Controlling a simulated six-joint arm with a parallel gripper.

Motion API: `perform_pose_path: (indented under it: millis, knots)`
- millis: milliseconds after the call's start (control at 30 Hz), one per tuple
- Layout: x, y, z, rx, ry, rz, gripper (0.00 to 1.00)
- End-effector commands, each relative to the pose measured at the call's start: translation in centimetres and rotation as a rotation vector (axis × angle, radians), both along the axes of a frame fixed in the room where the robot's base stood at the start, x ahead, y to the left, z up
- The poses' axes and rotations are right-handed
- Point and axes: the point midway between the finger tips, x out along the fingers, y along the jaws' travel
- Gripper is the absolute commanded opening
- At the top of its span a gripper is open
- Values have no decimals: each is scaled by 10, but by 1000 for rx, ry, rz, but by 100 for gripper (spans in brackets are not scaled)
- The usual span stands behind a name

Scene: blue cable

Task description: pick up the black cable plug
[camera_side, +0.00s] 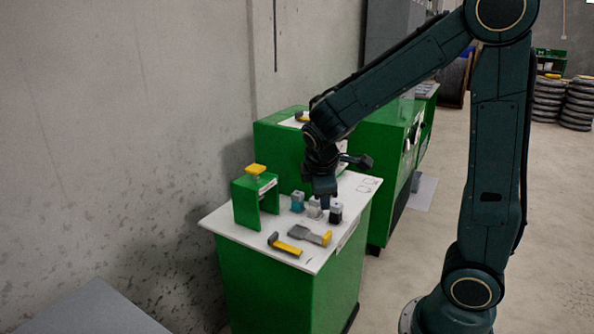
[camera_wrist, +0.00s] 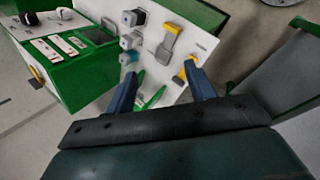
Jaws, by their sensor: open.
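The black cable plug (camera_side: 336,215) stands on the white tabletop in the side view, a small black block with a grey top. It is at the right end of a short row of plugs. In the wrist view the black plug (camera_wrist: 140,17) is near the top edge, beyond my fingertips and to their left. My gripper (camera_side: 325,201) hangs over the row, close to the black plug. In the wrist view my gripper (camera_wrist: 164,71) has two blue fingers spread apart with nothing between them. The side view does not show whether the fingers touch any plug.
A grey-white plug (camera_side: 314,210) and a blue plug (camera_side: 297,203) stand left of the black one. Two yellow-and-grey tools, one (camera_side: 310,235) broader and one (camera_side: 285,245) slimmer, lie in front. A green bracket (camera_side: 243,204) stands at the table's left. The back right tabletop is mostly clear.

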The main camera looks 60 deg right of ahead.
Motion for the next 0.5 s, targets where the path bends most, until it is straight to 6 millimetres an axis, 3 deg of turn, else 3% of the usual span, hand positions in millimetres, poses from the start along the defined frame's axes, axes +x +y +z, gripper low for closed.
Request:
perform_pose_path:
  millis: [500]
  knots:
    - [34, -60, -66, -345, 419, 303, 55]
